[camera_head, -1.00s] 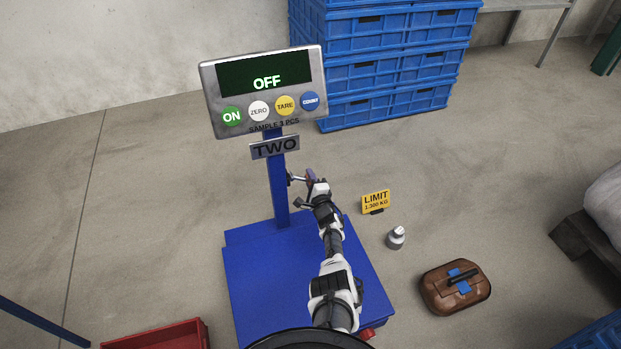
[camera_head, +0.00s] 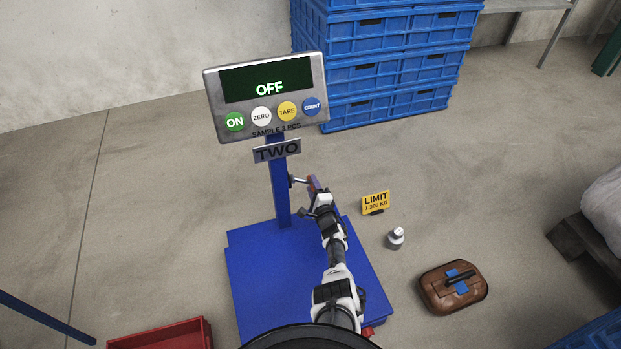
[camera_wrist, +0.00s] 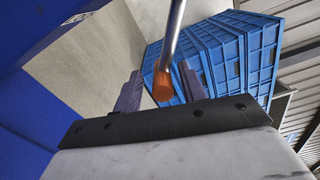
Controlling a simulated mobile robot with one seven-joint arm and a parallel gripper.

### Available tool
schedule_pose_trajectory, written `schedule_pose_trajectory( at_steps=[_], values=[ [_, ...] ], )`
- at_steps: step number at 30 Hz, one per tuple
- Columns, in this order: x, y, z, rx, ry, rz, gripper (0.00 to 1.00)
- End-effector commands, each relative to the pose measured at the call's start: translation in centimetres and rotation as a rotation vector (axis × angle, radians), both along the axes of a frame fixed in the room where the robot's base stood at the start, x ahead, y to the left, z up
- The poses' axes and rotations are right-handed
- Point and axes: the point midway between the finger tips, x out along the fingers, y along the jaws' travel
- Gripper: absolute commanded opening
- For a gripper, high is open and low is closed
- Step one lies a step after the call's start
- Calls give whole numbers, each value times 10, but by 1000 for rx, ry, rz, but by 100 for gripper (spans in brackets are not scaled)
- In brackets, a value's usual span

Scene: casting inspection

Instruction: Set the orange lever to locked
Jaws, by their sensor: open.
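The orange lever shows in the wrist view as a metal rod with an orange end (camera_wrist: 162,86). The orange end lies between the two fingers of my gripper (camera_wrist: 159,78), with a visible gap to the fingers on either side. My gripper is open. In the head view my gripper (camera_head: 314,188) is beside the blue post, where the short metal stub of the lever (camera_head: 297,180) sticks out to the right. My wrist hides part of the lever there. I cannot read any locked or unlocked mark.
The scale display (camera_head: 266,95) reads OFF above a TWO plate (camera_head: 277,150). The blue scale platform (camera_head: 255,285) lies under my arm. Blue crates (camera_head: 390,60) are behind.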

Motion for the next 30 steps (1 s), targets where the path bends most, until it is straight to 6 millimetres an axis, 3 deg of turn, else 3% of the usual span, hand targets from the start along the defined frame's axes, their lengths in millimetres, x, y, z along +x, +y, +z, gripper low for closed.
schedule_pose_trajectory(
  at_steps=[2, 15, 21, 30],
  values=[
    [-15, -6, 7, 1, 3, -4, 41],
    [-88, -28, 3, -2, 3, -1, 41],
    [-102, -32, 0, -2, 2, 1, 41],
    [-103, -32, -1, -2, 1, 2, 41]
  ],
)
